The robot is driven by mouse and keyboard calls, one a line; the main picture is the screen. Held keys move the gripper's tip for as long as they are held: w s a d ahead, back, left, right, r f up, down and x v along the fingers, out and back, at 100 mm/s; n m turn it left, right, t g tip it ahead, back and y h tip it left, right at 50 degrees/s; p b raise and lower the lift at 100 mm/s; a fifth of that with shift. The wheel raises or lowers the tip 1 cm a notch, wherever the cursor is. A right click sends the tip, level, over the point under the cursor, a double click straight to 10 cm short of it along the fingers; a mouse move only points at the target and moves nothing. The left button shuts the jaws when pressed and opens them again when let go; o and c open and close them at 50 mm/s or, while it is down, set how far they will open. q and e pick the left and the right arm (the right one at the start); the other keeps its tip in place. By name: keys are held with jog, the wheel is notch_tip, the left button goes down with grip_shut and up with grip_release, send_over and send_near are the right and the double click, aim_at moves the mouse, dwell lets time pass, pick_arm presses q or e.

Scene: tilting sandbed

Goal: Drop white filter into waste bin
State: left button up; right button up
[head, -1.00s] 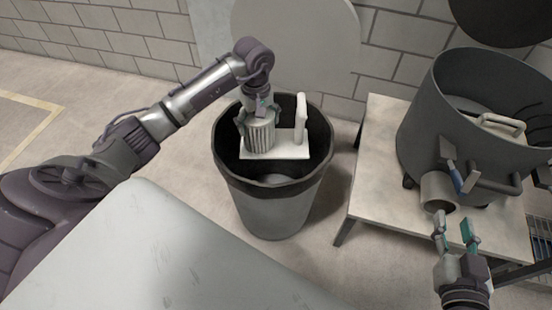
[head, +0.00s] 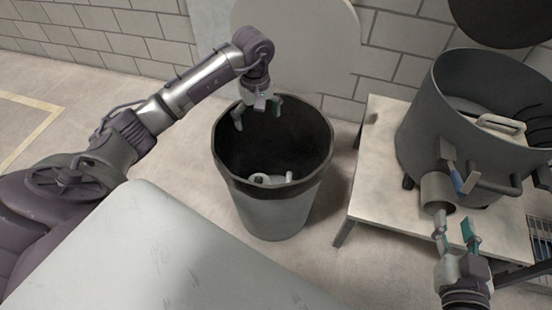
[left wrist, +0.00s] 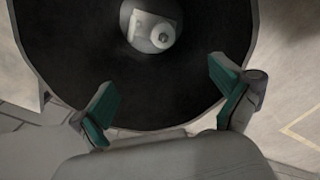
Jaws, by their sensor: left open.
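The grey waste bin (head: 272,205) stands on the floor with its black inside showing. The white filter (head: 265,179) lies down inside the bin, partly hidden by the front rim; it also shows deep in the bin in the left wrist view (left wrist: 152,32). My left gripper (head: 257,112) is open and empty over the back part of the bin's mouth. Its spread green-padded fingers also show in the left wrist view (left wrist: 165,100). My right gripper (head: 455,232) is open and empty in front of the pot's spout (head: 438,192).
A large grey pot (head: 440,125) with a blue-handled valve (head: 458,178) stands on a pale table (head: 378,190) at the right. A pale surface (head: 170,255) fills the front. A block wall and a round pale disc (head: 300,45) stand behind the bin.

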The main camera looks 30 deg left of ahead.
pick_arm(q)
notch_tip(320, 180, up, 10)
jog(key=shift+f, duration=0.25)
dwell(0.4)
